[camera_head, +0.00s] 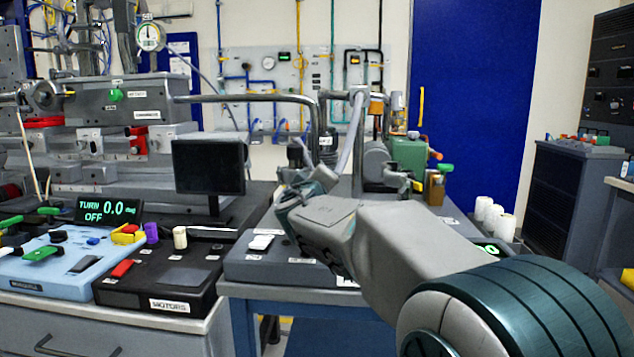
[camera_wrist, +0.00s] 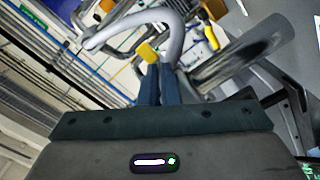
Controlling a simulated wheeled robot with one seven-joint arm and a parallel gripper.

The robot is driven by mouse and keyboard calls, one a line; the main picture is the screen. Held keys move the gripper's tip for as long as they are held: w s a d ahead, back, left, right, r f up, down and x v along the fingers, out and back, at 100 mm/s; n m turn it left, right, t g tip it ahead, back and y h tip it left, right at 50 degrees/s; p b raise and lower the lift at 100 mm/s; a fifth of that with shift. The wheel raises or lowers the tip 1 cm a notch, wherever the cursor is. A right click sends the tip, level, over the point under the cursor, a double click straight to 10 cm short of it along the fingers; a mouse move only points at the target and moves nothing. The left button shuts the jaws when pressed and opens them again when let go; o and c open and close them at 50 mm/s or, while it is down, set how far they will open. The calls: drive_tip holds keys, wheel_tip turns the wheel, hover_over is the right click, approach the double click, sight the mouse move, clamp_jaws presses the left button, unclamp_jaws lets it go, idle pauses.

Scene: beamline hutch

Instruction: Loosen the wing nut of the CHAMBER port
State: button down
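In the wrist view, the two dark blue fingers of my gripper (camera_wrist: 160,72) stand close side by side with only a narrow gap. A small yellow piece (camera_wrist: 148,52), possibly the wing nut, shows right at the left fingertip. I cannot tell whether it is between the fingers or just beyond them. A thick grey hose (camera_wrist: 165,18) curves just past the fingertips. In the head view, my gripper (camera_head: 297,170) is at the pump bench beside the upright grey hose (camera_head: 352,130), its fingertips hard to make out. No CHAMBER label is readable near it.
A black monitor (camera_head: 208,167) stands left of my gripper. A green unit (camera_head: 409,155) and white cylinders (camera_head: 495,220) are to the right. A metal pipe (camera_head: 250,98) runs above. In the wrist view, a broad metal cylinder (camera_wrist: 240,60) lies close right of the fingers.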

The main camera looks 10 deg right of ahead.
idle(0.4)
drive_tip(key=n, duration=2.3)
drive_tip(key=shift+a+r+n, duration=0.15)
drive_tip(key=shift+r+n, duration=0.25)
idle(0.3)
drive_tip(key=c, duration=1.6)
unclamp_jaws()
drive_tip(key=shift+c, duration=0.2)
